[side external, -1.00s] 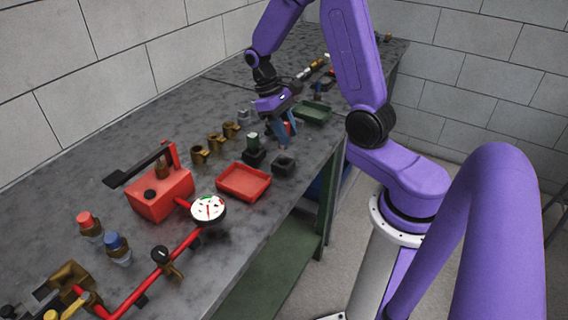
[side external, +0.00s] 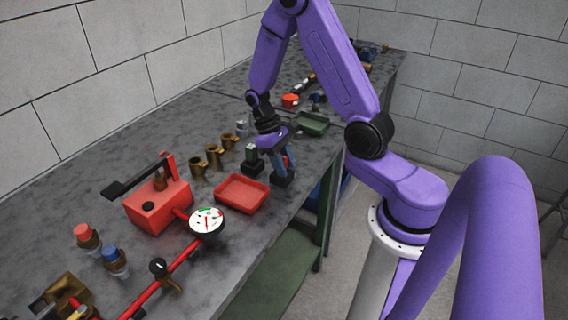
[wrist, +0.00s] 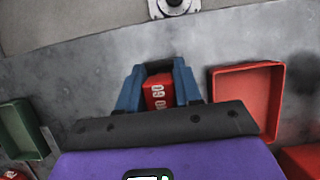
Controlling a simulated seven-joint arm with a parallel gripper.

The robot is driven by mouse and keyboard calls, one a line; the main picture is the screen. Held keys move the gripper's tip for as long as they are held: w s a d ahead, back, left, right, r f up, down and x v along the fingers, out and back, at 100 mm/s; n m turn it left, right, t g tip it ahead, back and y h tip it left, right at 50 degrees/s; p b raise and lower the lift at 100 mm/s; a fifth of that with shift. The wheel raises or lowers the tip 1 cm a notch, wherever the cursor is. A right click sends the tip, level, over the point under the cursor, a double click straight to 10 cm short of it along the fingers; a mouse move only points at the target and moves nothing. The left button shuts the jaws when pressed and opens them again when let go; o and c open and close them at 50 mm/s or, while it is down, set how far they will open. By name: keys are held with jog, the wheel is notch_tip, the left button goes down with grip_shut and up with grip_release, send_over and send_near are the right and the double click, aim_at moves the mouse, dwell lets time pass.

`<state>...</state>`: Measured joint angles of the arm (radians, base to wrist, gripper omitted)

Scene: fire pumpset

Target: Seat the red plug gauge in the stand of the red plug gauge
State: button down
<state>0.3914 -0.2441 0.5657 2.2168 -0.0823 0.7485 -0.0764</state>
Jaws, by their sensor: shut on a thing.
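My gripper (side external: 282,172) is shut on the red plug gauge. In the wrist view the red gauge (wrist: 158,93), with white "GO" lettering, sits between the two blue fingers. In the side view the fingers point down right over the black stand (side external: 283,181), close to it. The fingers hide most of the gauge there. I cannot tell whether the gauge's lower end is inside the stand or just above it. The stand's opening is hidden in both views.
A green gauge in a black stand (side external: 252,165) is close on the left. An empty red tray (side external: 241,194) lies in front-left, and a green tray (side external: 311,123) behind. Several brass fittings (side external: 213,155) stand further left. The bench edge is close on the right.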

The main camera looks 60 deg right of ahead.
jog(key=shift+f, duration=0.1)
jog(key=c, duration=0.8)
grip_release()
jog(key=shift+o, duration=0.2)
jog(key=v, duration=1.2)
jog(key=s+a+r+n+t+h, duration=0.1)
jog(key=s+a+r+n, duration=0.15)
jog(key=a, duration=0.45)
jog(key=s+a+n+t, duration=0.1)
jog(key=s+a+n, duration=0.1)
jog(key=s, duration=0.4)
jog(key=s+a+n+t+y, duration=0.1)
jog(key=s+a+n, duration=0.2)
jog(key=s, duration=0.4)
jog(key=s+a+r+n+t, duration=0.1)
jog(key=s+a+n, duration=0.1)
jog(key=s+n, duration=0.3)
jog(key=shift+s+a+t, duration=0.3)
jog(key=shift+s+a, duration=0.1)
jog(key=shift+s, duration=0.6)
jog(key=shift+r, duration=0.1)
